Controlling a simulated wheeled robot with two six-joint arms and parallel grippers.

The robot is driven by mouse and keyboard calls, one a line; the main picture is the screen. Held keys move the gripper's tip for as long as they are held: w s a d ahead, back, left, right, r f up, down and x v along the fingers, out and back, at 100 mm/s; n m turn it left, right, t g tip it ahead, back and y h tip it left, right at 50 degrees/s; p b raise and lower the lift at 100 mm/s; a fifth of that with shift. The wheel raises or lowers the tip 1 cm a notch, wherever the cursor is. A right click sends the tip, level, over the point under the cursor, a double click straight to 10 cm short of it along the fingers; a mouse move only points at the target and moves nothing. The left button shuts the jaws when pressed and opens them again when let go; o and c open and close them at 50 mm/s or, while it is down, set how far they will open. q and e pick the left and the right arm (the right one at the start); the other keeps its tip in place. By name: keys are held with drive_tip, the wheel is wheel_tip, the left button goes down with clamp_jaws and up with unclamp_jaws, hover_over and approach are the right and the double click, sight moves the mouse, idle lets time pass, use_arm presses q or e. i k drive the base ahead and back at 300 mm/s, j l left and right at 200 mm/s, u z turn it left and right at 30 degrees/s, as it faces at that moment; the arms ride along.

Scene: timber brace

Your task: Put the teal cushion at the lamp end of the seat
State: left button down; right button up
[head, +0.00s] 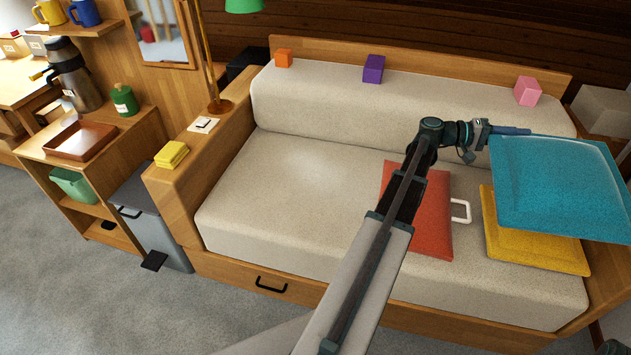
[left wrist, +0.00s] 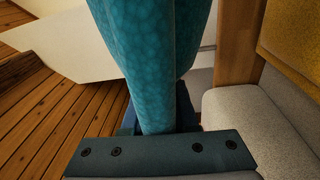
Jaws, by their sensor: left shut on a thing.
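The teal cushion (head: 560,185) is held up over the right end of the seat, above the yellow cushion (head: 530,245). My left gripper (head: 508,131) is shut on its far left corner. The teal cushion (left wrist: 150,60) fills the middle of the left wrist view, pinched at the jaws (left wrist: 158,120). The seat (head: 290,190) is bare at its left end, where the lamp (head: 215,60) with a green shade stands beside it. An orange-red cushion (head: 430,215) with a white loop lies right of the seat's middle, partly behind my arm. My right gripper does not show.
Orange (head: 283,57), purple (head: 373,68) and pink (head: 527,91) blocks sit along the top of the backrest (head: 310,100). Folded yellow cloths (head: 172,154) lie on the left armrest (head: 185,190). A side shelf with a brown tray (head: 80,141) stands farther left.

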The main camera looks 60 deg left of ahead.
sight(264, 189)
drive_tip(key=u, duration=1.85)
